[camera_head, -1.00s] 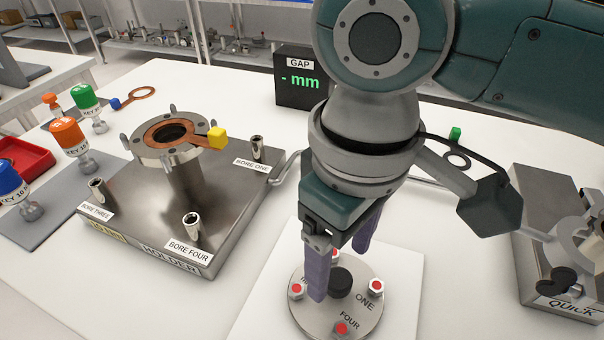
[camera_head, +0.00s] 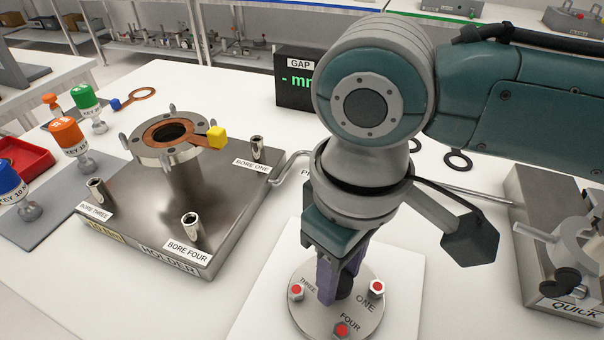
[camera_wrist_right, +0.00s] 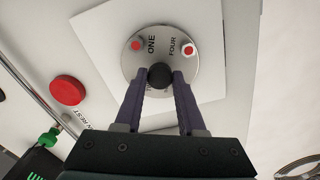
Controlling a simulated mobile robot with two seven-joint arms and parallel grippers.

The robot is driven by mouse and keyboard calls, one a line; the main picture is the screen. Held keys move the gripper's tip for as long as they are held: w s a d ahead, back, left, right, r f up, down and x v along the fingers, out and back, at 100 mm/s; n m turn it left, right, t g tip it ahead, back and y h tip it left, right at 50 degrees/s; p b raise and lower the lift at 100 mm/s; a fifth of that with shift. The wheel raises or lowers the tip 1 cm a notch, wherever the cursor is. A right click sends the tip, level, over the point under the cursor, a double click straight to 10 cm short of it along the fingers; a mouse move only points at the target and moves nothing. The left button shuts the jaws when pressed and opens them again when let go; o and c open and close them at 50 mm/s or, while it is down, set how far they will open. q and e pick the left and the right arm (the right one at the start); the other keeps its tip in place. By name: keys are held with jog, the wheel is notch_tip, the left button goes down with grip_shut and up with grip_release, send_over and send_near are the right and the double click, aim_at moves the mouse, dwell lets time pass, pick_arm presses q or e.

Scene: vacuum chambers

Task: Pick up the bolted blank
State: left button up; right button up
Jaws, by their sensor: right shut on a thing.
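The bolted blank is a round metal disc (camera_head: 318,318) with a black knob (camera_head: 345,287) at its middle and red-tipped bolts around it. Its face bears the words ONE, THREE and FOUR. It lies flat on a white square pad. My right gripper (camera_head: 336,292) points down over it, its purple fingers shut on the black knob. In the right wrist view the knob (camera_wrist_right: 159,76) sits between the two fingertips, with the disc (camera_wrist_right: 185,68) beyond. Part of the disc is hidden behind the fingers. My left gripper is not in view.
A steel holder (camera_head: 150,225) with a flange, copper ring and yellow tab stands left. A GAP display (camera_head: 298,92) is behind my arm. A QUICK fixture (camera_head: 565,270) stands right. Coloured keys (camera_head: 68,137) and a red tray (camera_head: 22,165) are far left.

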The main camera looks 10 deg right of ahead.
grip_shut()
jog(key=shift+r, duration=0.1)
dwell(0.7)
